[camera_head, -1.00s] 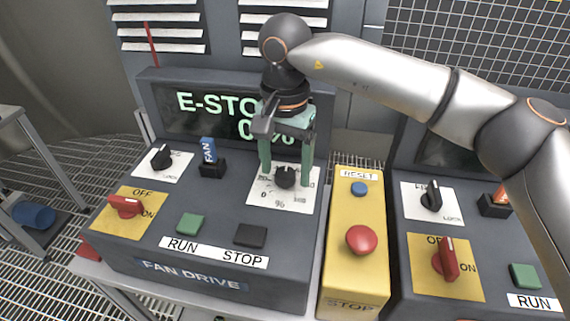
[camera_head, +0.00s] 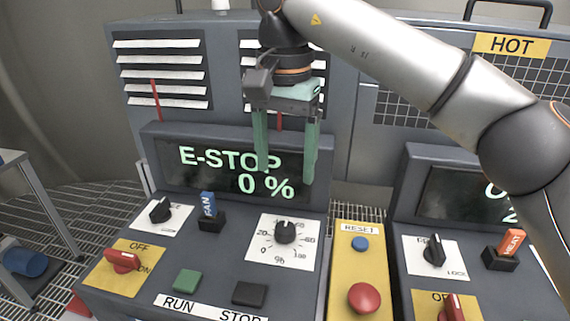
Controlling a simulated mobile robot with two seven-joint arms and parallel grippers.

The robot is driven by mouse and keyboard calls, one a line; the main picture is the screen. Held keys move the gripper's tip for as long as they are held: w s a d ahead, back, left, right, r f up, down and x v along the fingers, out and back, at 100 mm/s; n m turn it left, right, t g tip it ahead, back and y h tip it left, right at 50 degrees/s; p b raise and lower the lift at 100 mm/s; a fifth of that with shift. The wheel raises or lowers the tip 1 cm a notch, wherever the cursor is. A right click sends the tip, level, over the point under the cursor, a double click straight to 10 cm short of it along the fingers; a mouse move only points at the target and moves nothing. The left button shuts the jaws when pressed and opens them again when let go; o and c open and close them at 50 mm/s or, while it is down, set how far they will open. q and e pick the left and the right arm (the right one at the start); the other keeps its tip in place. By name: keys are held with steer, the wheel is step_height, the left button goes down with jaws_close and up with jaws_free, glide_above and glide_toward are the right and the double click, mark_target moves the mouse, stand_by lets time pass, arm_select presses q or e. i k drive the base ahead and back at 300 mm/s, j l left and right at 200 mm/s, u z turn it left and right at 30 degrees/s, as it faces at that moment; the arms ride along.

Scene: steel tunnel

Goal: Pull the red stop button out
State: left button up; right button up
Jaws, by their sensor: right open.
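The red stop button (camera_head: 364,298) is a mushroom head on the yellow box (camera_head: 345,272), below a small blue reset button (camera_head: 360,243). My right gripper (camera_head: 286,176) is open and empty, fingers pointing down. It hangs in front of the fan drive display (camera_head: 205,165), above and behind the percent knob (camera_head: 285,231), and up and left of the red button. The display reads E-STOP and 0 %. Whether the red button is pressed in or out I cannot tell. My left gripper is not in view.
The fan drive panel also holds a red off/on switch (camera_head: 123,261), a black selector (camera_head: 160,211), a blue FAN tag (camera_head: 208,205), a green run button (camera_head: 187,281) and a black stop button (camera_head: 249,293). A second panel with a HEAT tag (camera_head: 512,243) stands at right.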

mark_target(365, 297)
steer(key=k, duration=1)
